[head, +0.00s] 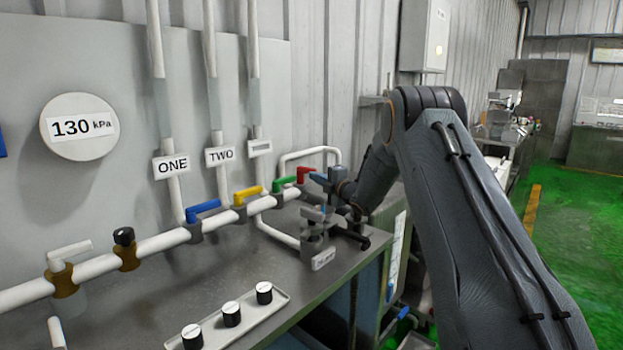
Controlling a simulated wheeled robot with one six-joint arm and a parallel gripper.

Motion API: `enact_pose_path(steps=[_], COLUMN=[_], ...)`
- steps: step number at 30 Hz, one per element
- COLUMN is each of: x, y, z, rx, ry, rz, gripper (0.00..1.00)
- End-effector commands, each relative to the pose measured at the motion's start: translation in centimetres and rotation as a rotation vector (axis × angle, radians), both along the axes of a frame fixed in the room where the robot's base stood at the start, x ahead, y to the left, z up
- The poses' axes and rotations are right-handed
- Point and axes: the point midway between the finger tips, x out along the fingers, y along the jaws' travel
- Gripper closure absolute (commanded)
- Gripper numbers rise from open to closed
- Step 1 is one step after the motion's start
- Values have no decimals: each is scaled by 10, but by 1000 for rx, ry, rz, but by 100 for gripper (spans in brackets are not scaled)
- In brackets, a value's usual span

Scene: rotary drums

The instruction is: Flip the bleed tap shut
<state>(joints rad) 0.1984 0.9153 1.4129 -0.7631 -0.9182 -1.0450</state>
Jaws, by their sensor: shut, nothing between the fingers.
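My gripper (317,205) is at the far right end of the pipe run, above the bench's right end. Its fingers look shut and empty, though they are small and partly hidden in this view. Just below it stands a grey fitting (318,246) with a small label (323,258), too small to read. I cannot tell whether the gripper touches this fitting. A dark lever or knob (352,237) sticks out to its right. No readable label marks the bleed tap, so I cannot be sure which tap it is.
On the main pipe sit white (68,252), blue (203,209), yellow (248,193), green (285,183) and red (304,175) handles. A tray (262,316) holds three black-sided caps.

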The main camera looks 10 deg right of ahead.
Motion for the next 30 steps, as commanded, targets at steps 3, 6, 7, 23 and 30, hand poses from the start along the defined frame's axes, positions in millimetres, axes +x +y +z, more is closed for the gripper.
enact_pose_path(steps=[3, 6, 7, 23, 30], x=[-18, -31, -35, -50, -66], y=[-8, -13, -15, -20, -20], z=[-1, -1, -1, 0, -7], rx=[1, 1, 1, 1, 95], ry=[1, 1, 0, 0, 146], rz=[-1, -2, -2, 0, -92], gripper=[100, 100, 100, 100, 100])
